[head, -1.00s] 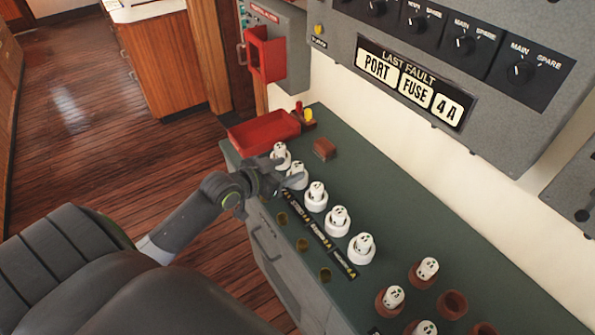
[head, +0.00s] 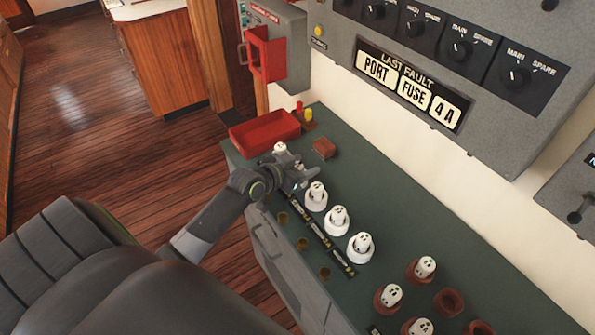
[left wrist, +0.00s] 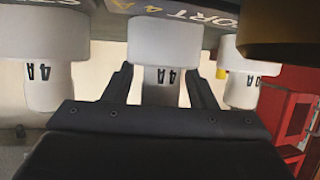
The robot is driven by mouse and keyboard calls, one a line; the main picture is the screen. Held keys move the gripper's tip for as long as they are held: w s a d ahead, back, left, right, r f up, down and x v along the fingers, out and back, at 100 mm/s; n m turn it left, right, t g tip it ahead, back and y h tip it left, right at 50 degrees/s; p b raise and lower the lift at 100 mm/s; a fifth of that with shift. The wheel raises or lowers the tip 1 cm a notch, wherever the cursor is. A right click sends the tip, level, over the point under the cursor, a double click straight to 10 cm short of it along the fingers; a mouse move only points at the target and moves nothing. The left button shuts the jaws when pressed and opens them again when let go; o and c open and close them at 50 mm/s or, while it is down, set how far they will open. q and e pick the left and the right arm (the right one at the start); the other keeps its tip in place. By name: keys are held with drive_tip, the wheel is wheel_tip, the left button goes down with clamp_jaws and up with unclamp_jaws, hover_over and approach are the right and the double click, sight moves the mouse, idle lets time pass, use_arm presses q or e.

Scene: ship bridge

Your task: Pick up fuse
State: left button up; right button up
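White fuses stand in a row of white holders along the near side of the green bench top. One fuse (head: 316,188) stands just right of my left gripper, and another (head: 280,149) shows behind it. My left gripper (head: 299,177) is over the second position from the far end and hides most of the fuse there. In the left wrist view, where the picture is upside down, a white fuse marked 4A (left wrist: 157,85) is between the two black fingers. The fingers look open, one on each side; I cannot tell whether they touch it. My right gripper is not in view.
A red tray (head: 262,133) stands at the bench's far end, beside a small brown block (head: 324,148). Brown holders, some with fuses, are at the lower right. A grey panel (head: 425,60) reading "LAST FAULT PORT FUSE 4A" is on the wall. The bench's middle is clear.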

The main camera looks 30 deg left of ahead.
use_arm(q)
drive_tip(key=c, duration=0.9)
